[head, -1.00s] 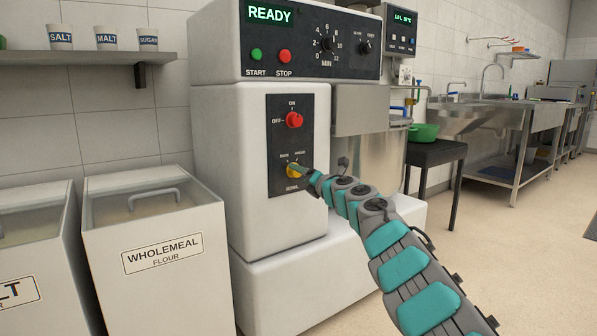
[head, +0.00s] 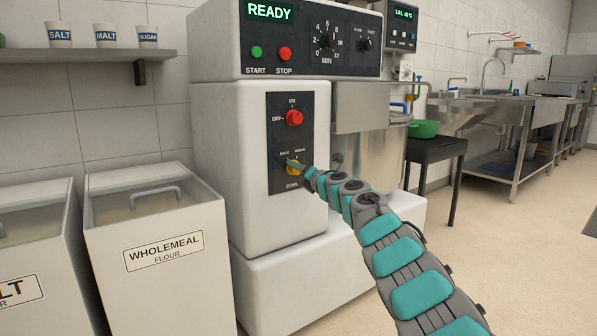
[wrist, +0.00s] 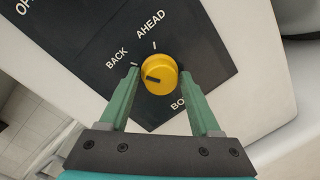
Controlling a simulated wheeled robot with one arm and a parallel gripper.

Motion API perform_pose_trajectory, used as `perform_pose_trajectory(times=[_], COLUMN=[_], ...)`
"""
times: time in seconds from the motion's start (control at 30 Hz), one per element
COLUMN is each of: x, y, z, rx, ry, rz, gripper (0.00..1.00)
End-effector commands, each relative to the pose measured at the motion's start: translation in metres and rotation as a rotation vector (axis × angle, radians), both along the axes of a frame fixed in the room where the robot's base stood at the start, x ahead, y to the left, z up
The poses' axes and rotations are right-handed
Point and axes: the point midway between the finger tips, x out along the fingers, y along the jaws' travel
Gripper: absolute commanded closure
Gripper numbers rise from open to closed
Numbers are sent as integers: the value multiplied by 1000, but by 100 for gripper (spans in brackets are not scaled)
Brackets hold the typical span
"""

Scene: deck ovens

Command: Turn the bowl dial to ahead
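The yellow bowl dial (wrist: 159,75) is on a dark panel (wrist: 199,52) with the words BACK and AHEAD above it. Its black pointer mark points left in the wrist view, just below the BACK tick and away from the AHEAD tick. My gripper (wrist: 160,73) has its two green fingers open, one on each side of the dial. The fingertips are very close to the dial's rim; I cannot tell whether they touch it. In the head view the dial (head: 293,170) is low on the mixer's front panel, partly hidden by my gripper.
Above the dial is a red ON/OFF knob (head: 294,118) on the same panel. The mixer's top panel has a green START button (head: 257,52), a red STOP button (head: 285,54) and a READY display (head: 270,12). Flour bins (head: 160,262) stand left.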

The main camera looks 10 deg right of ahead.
Motion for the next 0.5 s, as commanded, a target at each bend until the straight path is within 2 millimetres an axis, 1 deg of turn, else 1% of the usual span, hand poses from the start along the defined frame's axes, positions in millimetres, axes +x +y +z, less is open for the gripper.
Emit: perform_pose_trajectory(times=[0.03, 0.07, 0.5], x=[0, 0, 0], y=[0, 0, -1], z=[0, 0, -1], rx=[0, 0, 0], ry=[0, 0, 2], rz=[0, 0, -2], gripper=[43, 46, 95])
